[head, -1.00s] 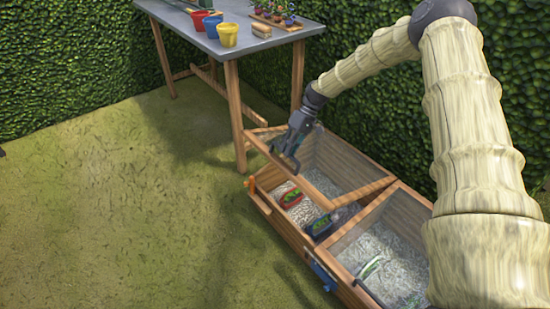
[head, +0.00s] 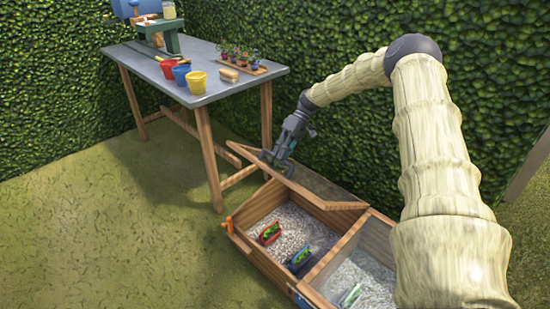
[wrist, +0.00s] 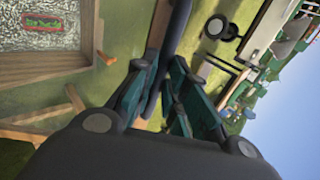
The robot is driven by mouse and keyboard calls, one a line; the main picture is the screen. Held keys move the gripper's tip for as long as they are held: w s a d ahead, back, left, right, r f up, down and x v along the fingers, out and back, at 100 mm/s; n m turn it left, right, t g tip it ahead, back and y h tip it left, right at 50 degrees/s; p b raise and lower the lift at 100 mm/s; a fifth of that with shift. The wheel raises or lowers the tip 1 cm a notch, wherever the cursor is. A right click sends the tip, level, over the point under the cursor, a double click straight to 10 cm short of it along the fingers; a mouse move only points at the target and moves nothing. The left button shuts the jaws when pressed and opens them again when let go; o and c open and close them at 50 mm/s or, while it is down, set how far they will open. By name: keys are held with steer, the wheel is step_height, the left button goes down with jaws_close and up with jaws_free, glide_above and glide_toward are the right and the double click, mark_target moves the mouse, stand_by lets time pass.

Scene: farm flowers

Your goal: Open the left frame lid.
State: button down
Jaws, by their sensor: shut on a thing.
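The left frame lid (head: 315,184) is a wood-framed clear panel, tilted up at a steep angle over the left bay of the wooden cold frame (head: 262,271). My gripper (head: 277,160) is shut on the lid's raised edge at its left end. In the wrist view my gripper (wrist: 160,88) shows its fingers closed around a dark bar next to the lid's wood. The left bay is uncovered and shows pale gravel, a red tray with green plants (head: 269,233) and a dark blue tray with green plants (head: 300,257).
The right bay, under its clear lid (head: 372,250), holds a pale tray (head: 350,295). A grey table (head: 215,75) with red, blue and yellow pots stands behind, close to the raised lid. A hedge (head: 370,150) runs behind. Grass at left is clear.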

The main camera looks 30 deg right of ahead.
steer(key=shift+d, duration=0.25)
steer(key=c, duration=1.4)
jaws_free()
steer(key=shift+d+f, duration=0.1)
steer(key=shift+f, duration=0.05)
steer(key=shift+c, duration=0.2)
steer(key=shift+w+r, duration=0.1)
steer(key=shift+r, duration=0.2)
steer(key=v, duration=1.1)
steer(key=shift+d, duration=0.3)
steer(key=shift+r, duration=0.2)
